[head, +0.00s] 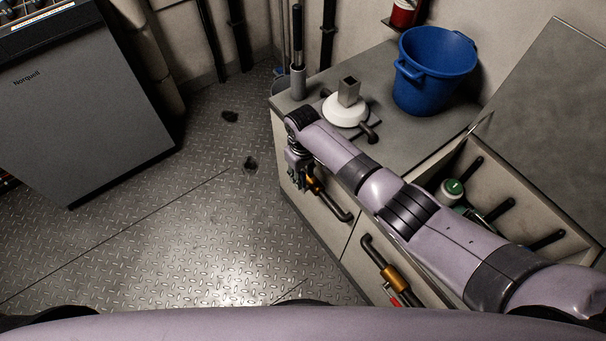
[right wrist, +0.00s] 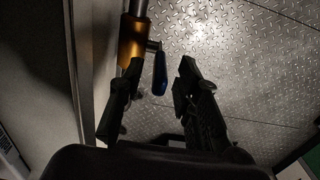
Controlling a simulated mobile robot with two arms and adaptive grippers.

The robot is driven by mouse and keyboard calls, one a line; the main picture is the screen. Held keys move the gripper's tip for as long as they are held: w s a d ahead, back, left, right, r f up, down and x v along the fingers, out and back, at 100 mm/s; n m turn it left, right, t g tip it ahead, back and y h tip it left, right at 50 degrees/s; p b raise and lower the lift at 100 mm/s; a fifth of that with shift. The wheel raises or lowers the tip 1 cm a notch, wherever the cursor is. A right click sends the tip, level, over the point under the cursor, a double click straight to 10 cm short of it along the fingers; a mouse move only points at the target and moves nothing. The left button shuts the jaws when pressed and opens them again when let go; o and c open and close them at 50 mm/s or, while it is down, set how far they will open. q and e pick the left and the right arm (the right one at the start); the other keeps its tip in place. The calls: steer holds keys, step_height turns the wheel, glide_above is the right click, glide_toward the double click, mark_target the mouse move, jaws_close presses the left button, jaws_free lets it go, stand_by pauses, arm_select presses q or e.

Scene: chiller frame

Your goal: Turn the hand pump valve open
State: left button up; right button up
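A brass valve body (head: 314,185) sits on a dark pipe on the front of the cabinet. In the right wrist view the brass valve (right wrist: 131,42) has a blue lever (right wrist: 159,74) hanging down beside the pipe. My right gripper (head: 298,176) is at this valve, in front of the cabinet. In the right wrist view its fingers (right wrist: 152,92) are open, with the blue lever in the gap between them and no clear contact. A second brass valve (head: 394,278) with a red lever is lower right. I cannot tell from labels which valve is the hand pump's. My left gripper is not in view.
The cabinet top (head: 395,140) holds a blue bucket (head: 430,75) and a white round fitting (head: 345,110). An open compartment (head: 490,165) holds a green-topped item (head: 453,190). A grey Norquell unit (head: 80,110) stands left. The metal floor (head: 180,230) between is mostly clear.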

jaws_close()
stand_by(0.4)
stand_by(0.5)
